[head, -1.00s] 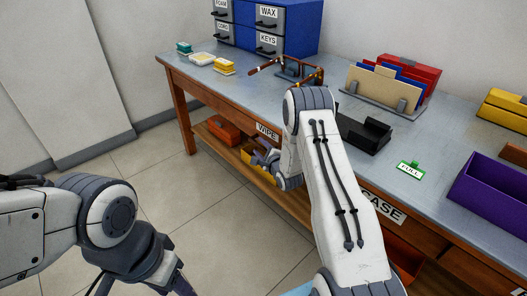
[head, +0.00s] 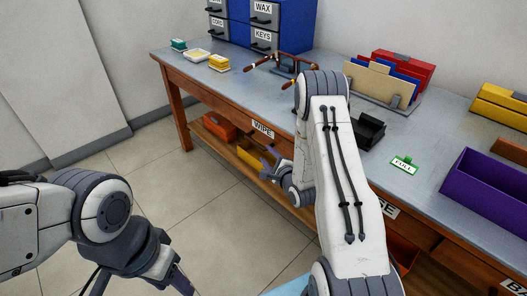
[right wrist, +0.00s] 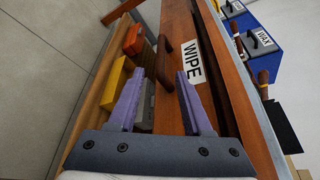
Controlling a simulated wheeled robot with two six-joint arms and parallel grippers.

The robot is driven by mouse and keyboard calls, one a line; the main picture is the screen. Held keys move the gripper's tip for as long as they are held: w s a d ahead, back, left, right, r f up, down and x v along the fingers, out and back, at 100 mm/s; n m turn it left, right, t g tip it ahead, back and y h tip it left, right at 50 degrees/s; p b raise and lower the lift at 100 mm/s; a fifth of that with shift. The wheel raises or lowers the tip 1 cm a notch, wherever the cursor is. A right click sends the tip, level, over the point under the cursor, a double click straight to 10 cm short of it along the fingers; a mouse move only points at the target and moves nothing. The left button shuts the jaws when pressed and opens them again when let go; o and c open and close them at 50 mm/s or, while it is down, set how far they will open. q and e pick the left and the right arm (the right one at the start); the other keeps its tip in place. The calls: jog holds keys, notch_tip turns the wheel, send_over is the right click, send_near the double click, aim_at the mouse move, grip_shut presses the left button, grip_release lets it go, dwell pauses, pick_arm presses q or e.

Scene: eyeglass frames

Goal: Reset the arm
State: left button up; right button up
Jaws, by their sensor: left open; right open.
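My right gripper (head: 270,158) is open and empty in front of the table's WIPE drawer. In the right wrist view its two purple fingers (right wrist: 160,82) are spread, with the WIPE label (right wrist: 193,61) beyond them. It looks apart from the drawer handle (right wrist: 164,63). My left gripper (head: 172,282) is low at the left, over the floor, partly cut off by the bottom edge; it holds nothing visible.
A lower shelf holds an orange box (head: 219,127) and a yellow bin (head: 252,152). On the table are a blue drawer cabinet (head: 297,22), a file rack (head: 382,88), a black holder (head: 366,131), a FULL sign (head: 404,166) and a purple bin (head: 490,187). Floor at left is clear.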

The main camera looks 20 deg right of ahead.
jog(key=s+a+r+n+g+y, duration=0.1)
jog(key=s+a+r+n+g, duration=0.25)
jog(key=a+n, duration=0.55)
jog(key=s+a+r+n+g+y, duration=0.1)
jog(key=s+a+r+n+g, duration=0.3)
jog(key=a+n, duration=0.45)
jog(key=s+a+r+n+g, duration=0.2)
jog(key=s+r+n+g, duration=0.15)
jog(key=s, duration=0.55)
jog(key=s+a+r+n+g+h, duration=0.1)
jog(key=s+a+r+n+g, duration=0.15)
jog(key=s+n, duration=0.45)
jog(key=s+a+r+n+g, duration=0.2)
jog(key=s+a+n, duration=0.1)
jog(key=s, duration=0.9)
notch_tip(320, 180, up, 21)
jog(key=p, duration=2)
jog(key=shift+s+d+f, duration=0.2)
jog(key=shift+s+d, duration=0.1)
jog(key=shift+s, duration=0.1)
